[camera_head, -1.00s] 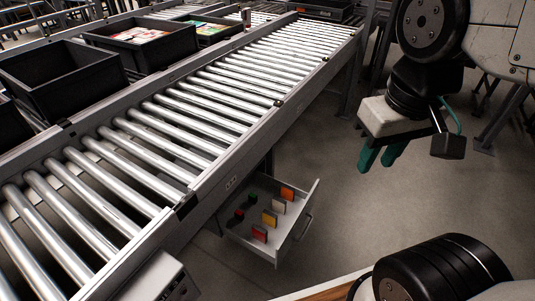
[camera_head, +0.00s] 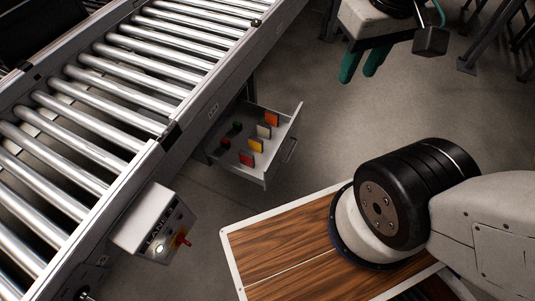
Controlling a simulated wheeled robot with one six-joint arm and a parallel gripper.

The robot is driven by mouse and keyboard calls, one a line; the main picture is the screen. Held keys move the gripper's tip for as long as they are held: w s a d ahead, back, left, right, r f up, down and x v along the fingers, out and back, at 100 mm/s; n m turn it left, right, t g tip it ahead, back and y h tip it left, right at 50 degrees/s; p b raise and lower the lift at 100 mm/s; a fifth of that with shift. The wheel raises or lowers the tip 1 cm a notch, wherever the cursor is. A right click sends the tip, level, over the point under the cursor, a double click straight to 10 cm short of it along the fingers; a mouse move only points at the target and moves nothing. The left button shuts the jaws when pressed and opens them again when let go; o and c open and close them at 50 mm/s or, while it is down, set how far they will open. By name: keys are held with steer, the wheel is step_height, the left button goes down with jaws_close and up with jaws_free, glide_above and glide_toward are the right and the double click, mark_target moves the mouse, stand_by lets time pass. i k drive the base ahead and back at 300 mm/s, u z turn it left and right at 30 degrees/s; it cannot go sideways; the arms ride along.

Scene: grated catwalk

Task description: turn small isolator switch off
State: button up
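A light grey control box (camera_head: 150,222) is fixed to the near side of the conveyor at the lower left. Its sloping face carries lettering that seems to read "LANE" and a pale lit button. A small red switch handle on a yellow patch (camera_head: 181,239) sits at the lower right of that face; it looks like the isolator switch. Its exact handle angle is too small to tell. My gripper (camera_head: 362,64), with two green fingers, hangs at the upper right, far from the box. The fingers are apart with nothing between them.
The roller conveyor (camera_head: 130,87) runs diagonally across the left. An open drawer (camera_head: 262,172) with several coloured upright pieces juts out below it. My wood-topped base fills the lower right. Bare floor (camera_head: 330,125) lies between drawer and gripper. Dark stand legs are at the upper right.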

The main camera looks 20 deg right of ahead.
mark_target(181, 239)
steer(key=u, duration=1.75)
steer(key=i, duration=0.1)
steer(key=z, duration=0.3)
